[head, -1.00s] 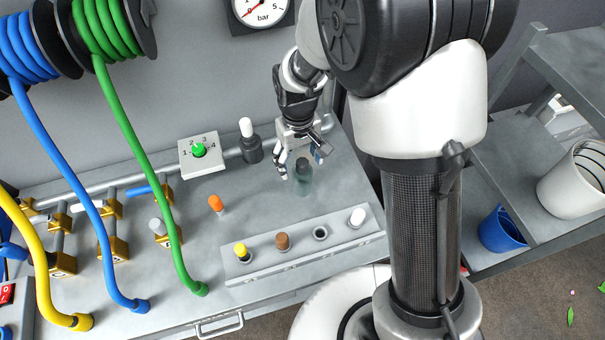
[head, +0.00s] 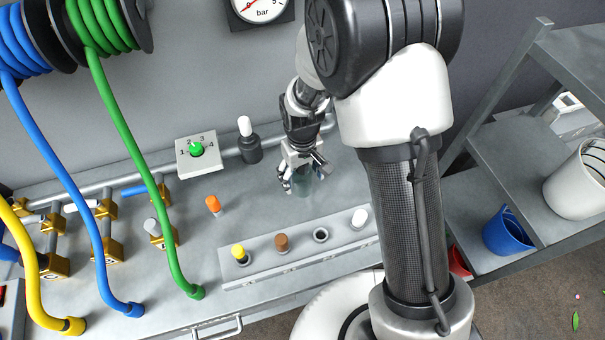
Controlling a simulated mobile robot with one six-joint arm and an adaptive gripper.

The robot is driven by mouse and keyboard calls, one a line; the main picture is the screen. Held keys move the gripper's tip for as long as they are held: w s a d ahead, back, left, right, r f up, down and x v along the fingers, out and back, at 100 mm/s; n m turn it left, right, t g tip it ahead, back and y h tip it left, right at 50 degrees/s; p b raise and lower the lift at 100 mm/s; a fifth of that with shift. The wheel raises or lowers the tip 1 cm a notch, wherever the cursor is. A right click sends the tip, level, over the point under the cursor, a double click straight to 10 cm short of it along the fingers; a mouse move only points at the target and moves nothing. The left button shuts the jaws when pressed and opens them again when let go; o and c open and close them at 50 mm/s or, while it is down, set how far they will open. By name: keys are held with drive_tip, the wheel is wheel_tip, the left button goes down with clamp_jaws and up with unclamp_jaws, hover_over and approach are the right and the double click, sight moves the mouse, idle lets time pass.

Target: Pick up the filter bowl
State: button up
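The filter bowl (head: 303,187) is a small, see-through greenish cup standing on the grey bench top. Its dark top is now mostly hidden by my gripper. My gripper (head: 303,178) points down over the bowl, with one finger at its left and the other at its right. The fingers look spread, with the bowl's upper part between them. I cannot tell whether either finger touches it.
A grey rack (head: 300,251) in front holds yellow, brown and white-topped pieces and one empty hole. An orange-topped piece (head: 213,204) stands to the left. A dark cylinder with a white top (head: 248,141) and a numbered green knob box (head: 197,153) stand behind.

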drive_tip(key=c, duration=1.1)
drive_tip(key=shift+r, duration=0.15)
